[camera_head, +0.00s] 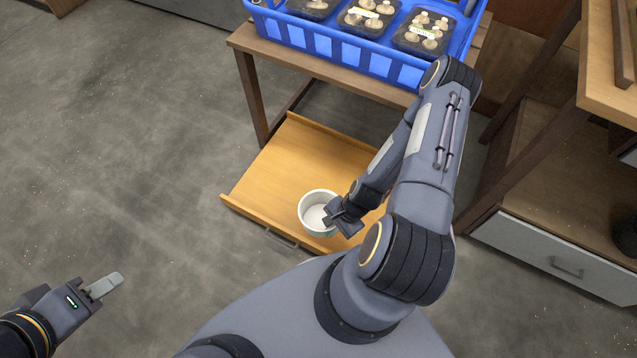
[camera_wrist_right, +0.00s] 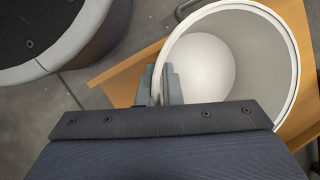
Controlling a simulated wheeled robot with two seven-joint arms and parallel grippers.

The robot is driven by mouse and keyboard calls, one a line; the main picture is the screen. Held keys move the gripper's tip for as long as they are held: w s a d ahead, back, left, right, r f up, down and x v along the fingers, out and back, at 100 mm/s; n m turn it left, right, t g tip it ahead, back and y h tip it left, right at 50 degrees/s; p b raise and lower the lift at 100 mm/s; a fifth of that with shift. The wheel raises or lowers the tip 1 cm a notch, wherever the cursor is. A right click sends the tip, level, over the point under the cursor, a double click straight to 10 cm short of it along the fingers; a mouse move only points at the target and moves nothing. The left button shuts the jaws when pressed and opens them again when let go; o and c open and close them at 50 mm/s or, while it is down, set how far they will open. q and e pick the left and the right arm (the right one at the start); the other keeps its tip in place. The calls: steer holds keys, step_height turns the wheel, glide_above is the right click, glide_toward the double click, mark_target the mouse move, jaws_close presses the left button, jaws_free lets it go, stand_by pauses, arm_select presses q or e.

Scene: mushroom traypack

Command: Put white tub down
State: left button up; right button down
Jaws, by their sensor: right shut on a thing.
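The white tub (camera_head: 318,213) is round, upright and empty, over the low wooden shelf (camera_head: 285,170) near its front edge. My right gripper (camera_head: 336,213) is shut on the right side of the tub's wall. In the right wrist view the tub (camera_wrist_right: 205,65) fills the upper right and its inside is bare. The fingers (camera_wrist_right: 160,85) of my right gripper pinch its rim at the left, one inside and one outside. I cannot tell whether the tub's base touches the shelf. My left gripper (camera_head: 105,285) is at the lower left, away from everything, its fingers seen edge-on.
A blue crate (camera_head: 385,68) with several packs of mushrooms stands on the table (camera_head: 262,42) above the low shelf. A wooden unit with a grey drawer (camera_head: 560,255) stands to the right. The floor at the left is clear.

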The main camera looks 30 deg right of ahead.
mark_target(319, 214)
steer(key=shift+a+f+m, duration=0.15)
steer(key=shift+f+m, duration=0.2)
steer(key=shift+m, duration=0.15)
steer(key=w+f+b, duration=0.1)
steer(key=w, duration=0.1)
steer(key=w+f+b, duration=0.1)
steer(key=w, duration=0.2)
steer(key=w+f+b, duration=0.1)
steer(key=w, duration=0.1)
steer(key=shift+w+d+f, duration=0.3)
steer(key=shift+w+f, duration=0.05)
steer(key=shift+f, duration=0.05)
steer(key=w+f+b, duration=0.2)
steer(key=w+f, duration=0.1)
steer(key=w+f+b, duration=0.1)
steer(key=f, duration=0.1)
steer(key=shift+w+d, duration=0.25)
steer(key=shift+w, duration=0.1)
steer(key=shift+w+f, duration=0.15)
steer(key=f+b, duration=0.1)
steer(key=f, duration=0.1)
steer(key=f+b, duration=0.1)
steer(key=shift+w+f+b, duration=0.25)
steer(key=shift+f+b, duration=0.1)
steer(key=shift+f, duration=0.05)
steer(key=shift+r, duration=0.15)
